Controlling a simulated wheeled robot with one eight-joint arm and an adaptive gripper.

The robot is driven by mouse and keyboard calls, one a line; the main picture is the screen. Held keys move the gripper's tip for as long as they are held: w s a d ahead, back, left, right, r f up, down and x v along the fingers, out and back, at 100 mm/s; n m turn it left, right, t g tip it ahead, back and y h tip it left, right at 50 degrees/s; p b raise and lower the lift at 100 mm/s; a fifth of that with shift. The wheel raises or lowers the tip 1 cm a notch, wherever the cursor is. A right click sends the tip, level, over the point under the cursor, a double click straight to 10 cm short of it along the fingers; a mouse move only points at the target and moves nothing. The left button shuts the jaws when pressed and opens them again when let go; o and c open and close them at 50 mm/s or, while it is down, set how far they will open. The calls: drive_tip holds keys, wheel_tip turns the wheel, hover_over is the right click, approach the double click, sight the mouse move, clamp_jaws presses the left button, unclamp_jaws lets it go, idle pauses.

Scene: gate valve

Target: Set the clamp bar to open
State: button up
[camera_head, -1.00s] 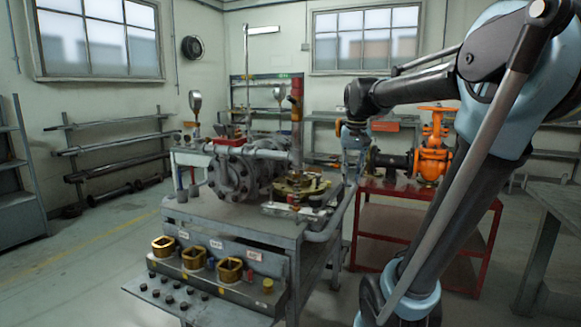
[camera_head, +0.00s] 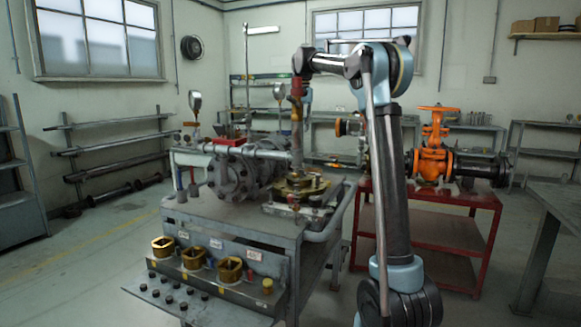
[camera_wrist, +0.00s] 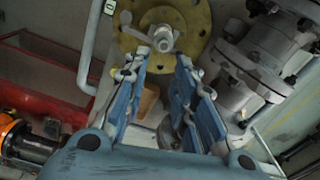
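A round brass-yellow flange (camera_head: 300,185) sits on the right end of the grey cart's top. In the wrist view the yellow flange (camera_wrist: 195,22) has a pale metal piece (camera_wrist: 160,38) at its lower middle. I cannot tell for sure which part is the clamp bar. My gripper (camera_wrist: 158,75) is open, with blue fingers apart on both sides of the view and the flange beyond their tips. Nothing is seen held. In the head view my arm reaches left above the cart, and the gripper cannot be clearly made out there.
Grey flanged pipework (camera_head: 225,178) stands left of the flange and shows in the wrist view (camera_wrist: 258,62). The grey cart (camera_head: 240,228) carries brass sockets (camera_head: 195,257) in front. A red table (camera_head: 430,196) with an orange valve (camera_head: 432,160) is to the right.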

hover_over(290, 170)
drive_tip(key=w, duration=0.1)
wheel_tip(290, 170, down, 18)
drive_tip(key=shift+r, duration=0.1)
idle(0.6)
drive_tip(key=shift+w, duration=0.1)
clamp_jaws()
